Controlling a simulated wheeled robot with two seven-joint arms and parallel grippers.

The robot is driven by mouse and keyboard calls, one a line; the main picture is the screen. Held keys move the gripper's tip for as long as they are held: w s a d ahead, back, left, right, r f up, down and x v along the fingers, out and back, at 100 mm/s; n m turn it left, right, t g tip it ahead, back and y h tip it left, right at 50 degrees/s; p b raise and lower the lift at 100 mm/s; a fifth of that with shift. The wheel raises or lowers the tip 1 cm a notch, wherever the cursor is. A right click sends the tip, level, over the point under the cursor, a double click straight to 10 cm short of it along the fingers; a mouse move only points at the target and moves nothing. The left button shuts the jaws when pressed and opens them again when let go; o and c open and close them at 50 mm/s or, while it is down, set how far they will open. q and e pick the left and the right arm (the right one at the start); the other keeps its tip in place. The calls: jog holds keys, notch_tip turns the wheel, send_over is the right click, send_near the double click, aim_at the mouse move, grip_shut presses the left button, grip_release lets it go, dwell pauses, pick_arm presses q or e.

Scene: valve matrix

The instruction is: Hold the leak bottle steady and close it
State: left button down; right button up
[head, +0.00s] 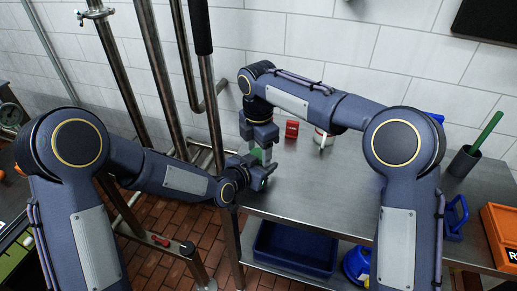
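A small greenish bottle (256,153) stands near the left edge of the steel table, upright as far as it shows. It is mostly hidden between my two grippers. My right gripper (265,147) comes down from above, at the bottle's top. My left gripper (261,168) reaches in from the left, low beside the bottle. Both are at or very near the bottle. Their fingers are too small and too covered to show whether they are closed on it. The bottle's cap cannot be made out.
On the table (330,195) are a red box (292,129), a white-and-red can (318,137), a dark cup (464,162) with a green-handled tool and an orange crate (500,235). A blue bin (293,248) sits below. Vertical pipes (160,75) stand close on the left.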

jog(key=shift+o, duration=0.5)
jog(key=shift+r, duration=2.25)
jog(key=o, duration=0.5)
jog(key=shift+o, duration=0.2)
notch_tip(320, 180, up, 12)
pick_arm(q)
jog(key=c, duration=0.5)
grip_release()
